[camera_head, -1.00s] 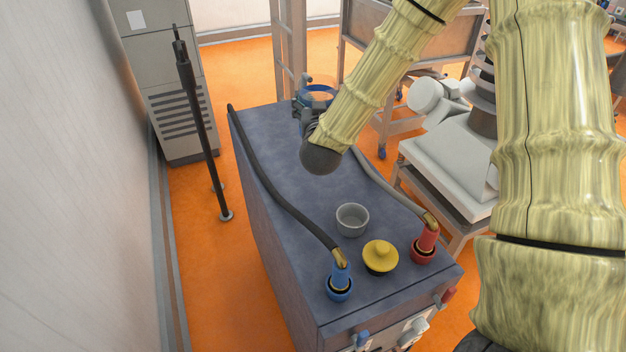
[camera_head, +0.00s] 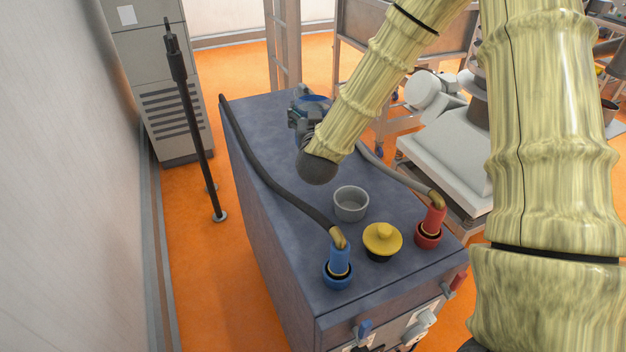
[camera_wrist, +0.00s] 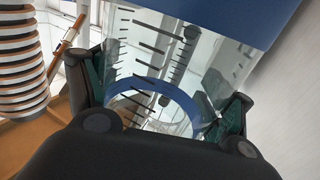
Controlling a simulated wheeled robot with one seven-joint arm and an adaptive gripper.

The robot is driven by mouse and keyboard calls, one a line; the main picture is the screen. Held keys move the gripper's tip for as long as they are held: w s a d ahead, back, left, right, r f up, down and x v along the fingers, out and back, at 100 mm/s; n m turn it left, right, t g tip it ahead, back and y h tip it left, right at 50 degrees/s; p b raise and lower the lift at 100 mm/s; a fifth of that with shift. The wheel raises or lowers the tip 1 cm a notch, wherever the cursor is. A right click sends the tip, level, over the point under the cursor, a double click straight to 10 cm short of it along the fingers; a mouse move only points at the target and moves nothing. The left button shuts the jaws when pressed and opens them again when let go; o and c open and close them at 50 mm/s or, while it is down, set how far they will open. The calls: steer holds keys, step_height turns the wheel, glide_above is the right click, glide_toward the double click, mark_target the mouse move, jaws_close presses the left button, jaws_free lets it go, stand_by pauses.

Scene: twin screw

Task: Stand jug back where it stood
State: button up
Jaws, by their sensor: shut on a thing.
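The jug (camera_wrist: 160,65) is clear, with dark measuring marks and blue bands, and fills the middle of the wrist view. My gripper (camera_wrist: 165,112) is shut on it, with one finger pad on each side of its wall. In the head view a bit of the jug's blue rim (camera_head: 316,100) shows behind my wrist, over the far part of the dark blue-grey cabinet top (camera_head: 262,130). My arm hides most of the jug there. I cannot tell whether its base touches the top.
On the cabinet top stand a grey cup (camera_head: 350,204), a yellow knobbed lid (camera_head: 382,240), a blue hose fitting (camera_head: 339,268) and a red one (camera_head: 430,228). A black hose (camera_head: 268,182) runs along the left edge. The top's middle left is clear.

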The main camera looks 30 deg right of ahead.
steer(key=shift+s+f+p, duration=0.1)
steer(key=shift+f+p, duration=0.25)
steer(key=shift+f, duration=0.35)
steer(key=shift+f+p, duration=1.45)
steer(key=shift+f, duration=2.95)
steer(key=shift+f, duration=0.2)
steer(key=o, duration=1.7)
steer(key=shift+r, duration=0.1)
steer(key=shift+o, duration=0.2)
steer(key=shift+r, duration=0.2)
steer(key=b+v, duration=0.1)
steer(key=v, duration=0.1)
steer(key=b+v, duration=0.1)
steer(key=v, duration=0.1)
steer(key=b+v, duration=0.1)
steer(key=shift+s+a+f, duration=0.25)
steer(key=shift+s, duration=0.1)
steer(key=shift+v, duration=0.85)
